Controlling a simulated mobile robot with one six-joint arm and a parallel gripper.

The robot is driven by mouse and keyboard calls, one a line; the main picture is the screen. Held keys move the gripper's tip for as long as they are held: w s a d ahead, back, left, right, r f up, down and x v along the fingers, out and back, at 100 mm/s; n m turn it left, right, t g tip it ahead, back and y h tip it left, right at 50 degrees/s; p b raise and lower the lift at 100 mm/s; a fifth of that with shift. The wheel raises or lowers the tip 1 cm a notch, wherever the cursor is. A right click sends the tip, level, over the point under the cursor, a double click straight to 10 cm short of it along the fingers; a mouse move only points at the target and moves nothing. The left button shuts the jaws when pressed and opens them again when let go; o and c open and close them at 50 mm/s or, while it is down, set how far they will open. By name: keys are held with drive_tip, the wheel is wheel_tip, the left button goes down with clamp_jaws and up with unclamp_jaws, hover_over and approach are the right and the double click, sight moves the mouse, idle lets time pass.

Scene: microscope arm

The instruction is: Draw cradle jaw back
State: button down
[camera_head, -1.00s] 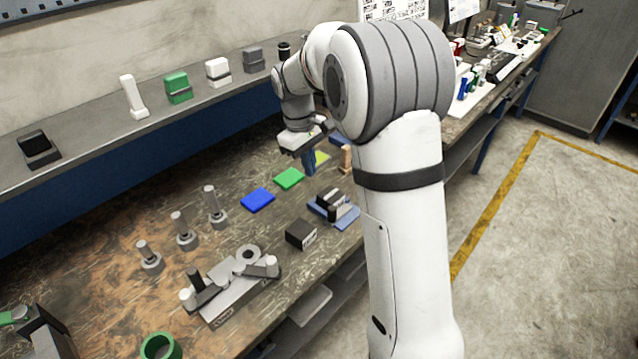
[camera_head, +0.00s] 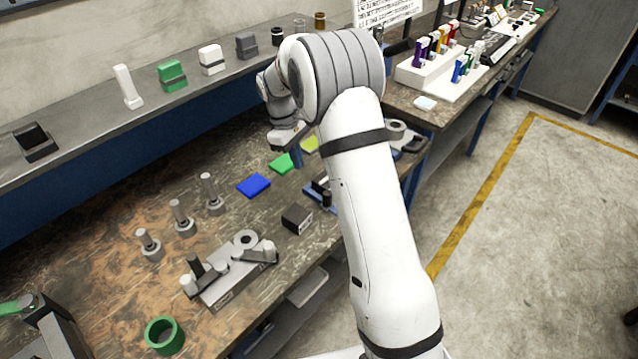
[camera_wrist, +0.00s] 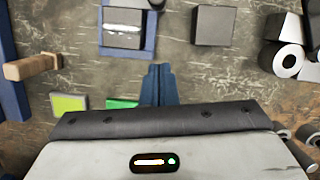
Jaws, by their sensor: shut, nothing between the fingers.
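My gripper (camera_head: 297,158) hangs over the bench beside the green pad, partly hidden by my own arm. In the wrist view its blue fingers (camera_wrist: 158,86) are together and empty. A blue-based fixture (camera_head: 318,193) holding a dark and light block stands nearer the bench's front edge, partly behind my arm. It also shows at the top of the wrist view (camera_wrist: 150,45), apart from the fingers. A wooden handle (camera_wrist: 32,67) joins a blue part (camera_wrist: 12,90) at the left of that view. I cannot tell which part is the cradle jaw.
Blue (camera_head: 253,185), green (camera_head: 281,163) and yellow (camera_head: 310,144) pads lie flat on the bench. A black box (camera_head: 297,219), a grey linkage fixture (camera_head: 235,275), several upright pegs and a green ring (camera_head: 163,336) are nearby. A shelf (camera_head: 90,130) runs along the wall.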

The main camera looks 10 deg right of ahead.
drive_tip(key=p+x, duration=0.1)
drive_tip(key=x, duration=0.6)
drive_tip(key=shift+d+f+p, duration=0.1)
drive_tip(key=shift+f+p, duration=0.05)
drive_tip(key=shift+p, duration=0.15)
drive_tip(key=shift+s+d+p, duration=0.6)
drive_tip(key=shift+s+d, duration=0.6)
drive_tip(key=shift+d, duration=0.05)
drive_tip(key=shift+s+d, duration=0.15)
drive_tip(key=s+d, duration=0.1)
drive_tip(key=s+d+b, duration=0.1)
drive_tip(key=s, duration=0.1)
drive_tip(key=shift+s+d, duration=0.25)
drive_tip(key=shift+d, duration=0.05)
drive_tip(key=shift+w+a, duration=0.1)
drive_tip(key=shift+a, duration=0.15)
drive_tip(key=shift+d, duration=0.1)
